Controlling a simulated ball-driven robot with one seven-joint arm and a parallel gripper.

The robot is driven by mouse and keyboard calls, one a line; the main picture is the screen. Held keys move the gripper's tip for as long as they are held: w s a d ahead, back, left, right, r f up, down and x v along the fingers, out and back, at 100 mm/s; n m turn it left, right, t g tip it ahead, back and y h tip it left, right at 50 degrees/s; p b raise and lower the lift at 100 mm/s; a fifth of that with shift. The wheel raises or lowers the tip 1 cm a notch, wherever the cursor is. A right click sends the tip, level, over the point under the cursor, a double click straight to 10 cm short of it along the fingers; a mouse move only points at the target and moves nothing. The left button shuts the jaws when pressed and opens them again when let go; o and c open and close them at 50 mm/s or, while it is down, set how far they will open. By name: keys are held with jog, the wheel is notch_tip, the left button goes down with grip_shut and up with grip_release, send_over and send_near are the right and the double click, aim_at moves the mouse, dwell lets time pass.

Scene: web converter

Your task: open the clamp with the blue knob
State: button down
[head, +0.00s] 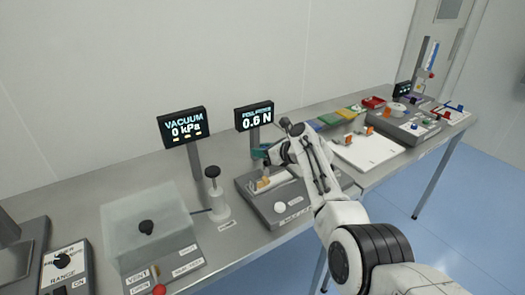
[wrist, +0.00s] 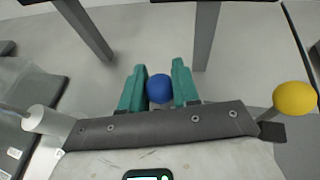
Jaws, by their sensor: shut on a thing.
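The blue knob (wrist: 158,88) is round and sits between the two teal fingers of my gripper (wrist: 157,76) in the wrist view. The fingers are shut on it, one on each side. In the head view my gripper (head: 261,153) is low over the back of the grey peel force unit (head: 254,205). The blue knob cannot be made out there. The clamp body under the knob is hidden by my gripper, so its position cannot be told.
A yellow knob (wrist: 295,98) is close on the right in the wrist view. The peel force display (head: 254,116) reads 0.6 N on a post behind. The vacuum display (head: 183,127), a white cylinder (head: 217,206) and a clear box (head: 148,232) stand left. A white board (head: 367,150) lies right.

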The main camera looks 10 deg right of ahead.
jog(key=shift+w+d+r, duration=0.1)
jog(key=shift+d+r, duration=0.1)
jog(key=c, duration=1)
grip_release()
jog(key=shift+f, duration=0.1)
jog(key=shift+o, duration=0.8)
jog(key=shift+s+d+r+p, duration=0.2)
jog(key=shift+s+r+p, duration=0.05)
jog(key=shift+s+p, duration=0.3)
jog(key=p+v, duration=0.1)
jog(key=v, duration=0.8)
jog(key=shift+d, duration=0.2)
jog(key=shift+s, duration=0.15)
